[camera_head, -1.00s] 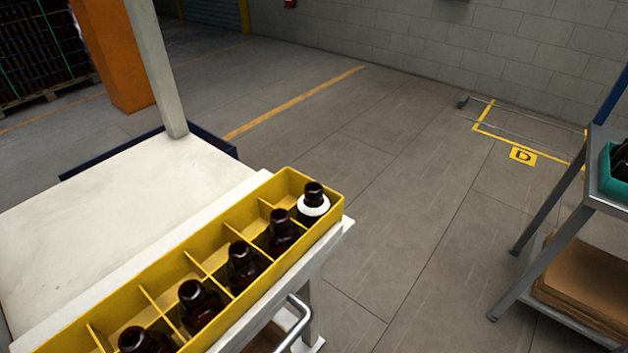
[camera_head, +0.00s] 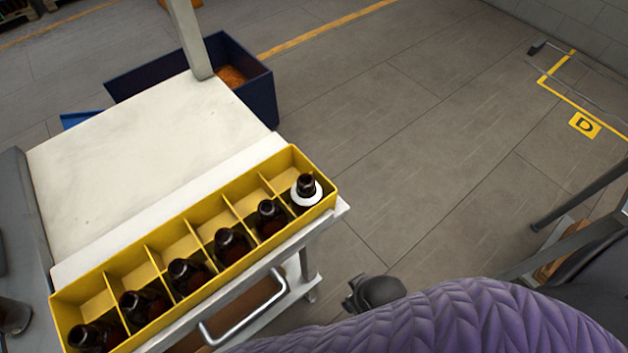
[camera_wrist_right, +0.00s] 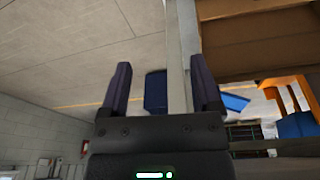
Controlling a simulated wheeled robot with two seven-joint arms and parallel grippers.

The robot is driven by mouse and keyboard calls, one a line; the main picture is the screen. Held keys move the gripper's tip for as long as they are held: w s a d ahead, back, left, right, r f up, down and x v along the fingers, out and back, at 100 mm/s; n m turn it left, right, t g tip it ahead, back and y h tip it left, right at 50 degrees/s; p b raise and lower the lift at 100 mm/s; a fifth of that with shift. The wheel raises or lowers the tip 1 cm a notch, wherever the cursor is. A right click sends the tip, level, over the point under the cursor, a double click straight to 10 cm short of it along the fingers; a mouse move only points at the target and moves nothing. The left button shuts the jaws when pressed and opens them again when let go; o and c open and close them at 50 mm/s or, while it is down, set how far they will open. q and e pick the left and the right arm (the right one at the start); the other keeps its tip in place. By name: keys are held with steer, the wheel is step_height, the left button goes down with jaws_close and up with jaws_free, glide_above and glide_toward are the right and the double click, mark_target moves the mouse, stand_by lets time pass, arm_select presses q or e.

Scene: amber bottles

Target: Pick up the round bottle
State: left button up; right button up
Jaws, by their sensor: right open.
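Several dark amber bottles stand in one row of a yellow divided crate (camera_head: 170,231) in the head view. The bottle at the crate's far right end (camera_head: 306,182) has a white ring around its neck. Others are the second from that end (camera_head: 270,217), a middle one (camera_head: 231,245) and the nearest (camera_head: 90,338). Only their tops and shoulders show, so I cannot tell which is round. My right gripper (camera_wrist_right: 160,62) is open and empty in the right wrist view, with no bottle between its fingers. My left gripper is not in view.
The crate sits at the edge of a white-topped cart (camera_head: 150,130) with a metal handle (camera_head: 245,312) and a grey post (camera_head: 189,38). A dark blue bin (camera_head: 262,98) stands behind it. My purple-sleeved arm (camera_head: 450,318) fills the lower right.

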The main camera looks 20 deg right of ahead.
steer(key=w+a+r+n+t+y+p, duration=0.15)
steer(key=r+p, duration=0.25)
steer(key=r, duration=0.8)
steer(key=w+a+r+p, duration=0.2)
steer(key=w+r+p, duration=0.1)
steer(key=r, duration=0.9)
steer(key=w+a+r+n+y, duration=0.45)
steer(key=a+r+n, duration=0.35)
steer(key=a+n, duration=0.3)
steer(key=n+g+h, duration=0.4)
steer(key=n+h, duration=0.2)
steer(key=n, duration=0.4)
glide_toward(306, 180)
steer(key=shift+s+a+f+p, duration=0.25)
steer(key=shift+a+p, duration=0.15)
steer(key=f, duration=0.9)
steer(key=shift+d+f+b, duration=0.3)
steer(key=shift+d, duration=0.1)
steer(key=shift+f, duration=0.1)
jaws_close()
